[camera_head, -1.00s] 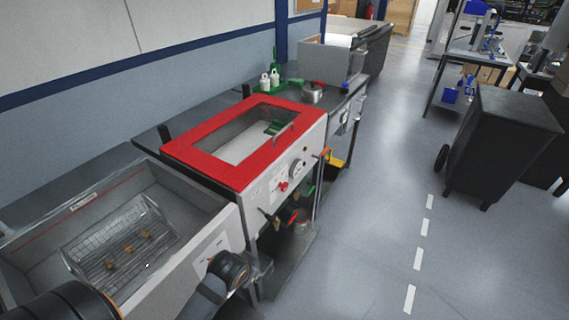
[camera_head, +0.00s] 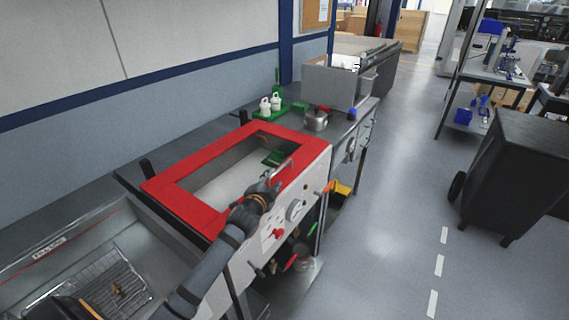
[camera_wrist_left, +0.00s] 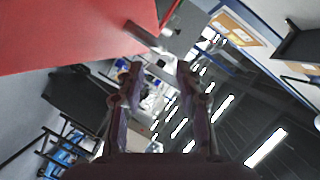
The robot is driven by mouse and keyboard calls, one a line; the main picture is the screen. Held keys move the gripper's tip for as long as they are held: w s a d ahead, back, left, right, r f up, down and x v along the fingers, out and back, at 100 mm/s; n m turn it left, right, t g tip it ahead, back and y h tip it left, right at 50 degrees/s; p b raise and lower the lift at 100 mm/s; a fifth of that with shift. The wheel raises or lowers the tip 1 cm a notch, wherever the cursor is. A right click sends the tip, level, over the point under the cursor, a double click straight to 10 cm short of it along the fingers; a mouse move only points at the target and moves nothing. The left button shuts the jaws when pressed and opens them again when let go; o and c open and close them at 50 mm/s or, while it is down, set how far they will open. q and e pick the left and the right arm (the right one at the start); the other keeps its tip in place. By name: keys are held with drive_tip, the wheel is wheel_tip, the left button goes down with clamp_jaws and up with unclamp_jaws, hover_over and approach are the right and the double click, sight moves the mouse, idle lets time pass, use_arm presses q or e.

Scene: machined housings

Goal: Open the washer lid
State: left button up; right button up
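The washer lid (camera_head: 170,194), a red frame with a large window, lies down over the grey washer (camera_head: 262,248). A bar handle (camera_head: 284,167) sits along its front edge. My left gripper (camera_head: 271,181) is at the lid's front edge, close to the near end of the handle. The left wrist view shows the gripper (camera_wrist_left: 159,66) with its two fingers apart and nothing clearly between them. There the handle (camera_wrist_left: 148,38) lies just beyond the fingertips, with the red lid (camera_wrist_left: 70,32) at upper left. I cannot tell whether a finger touches the handle. My right gripper is not in view.
An open basin with a wire basket (camera_head: 105,280) stands at lower left. White bottles (camera_head: 270,103) and a metal pot (camera_head: 316,119) stand on the counter beyond the washer. The floor between is clear.

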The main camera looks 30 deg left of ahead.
sight(279, 171)
use_arm(q)
drive_tip(key=shift+w+r, duration=0.25)
drive_tip(key=shift+r, duration=0.2)
drive_tip(key=shift+p+x, duration=0.35)
drive_tip(key=shift+x, duration=0.9)
drive_tip(key=x, duration=0.4)
drive_tip(key=shift+w+a+f, duration=0.1)
drive_tip(key=shift+f, duration=0.3)
drive_tip(key=shift+x, duration=0.8)
drive_tip(key=shift+w, duration=0.15)
drive_tip(key=shift+w+a+f, duration=0.1)
drive_tip(key=shift+w, duration=0.05)
drive_tip(key=shift+c, duration=0.7)
clamp_jaws()
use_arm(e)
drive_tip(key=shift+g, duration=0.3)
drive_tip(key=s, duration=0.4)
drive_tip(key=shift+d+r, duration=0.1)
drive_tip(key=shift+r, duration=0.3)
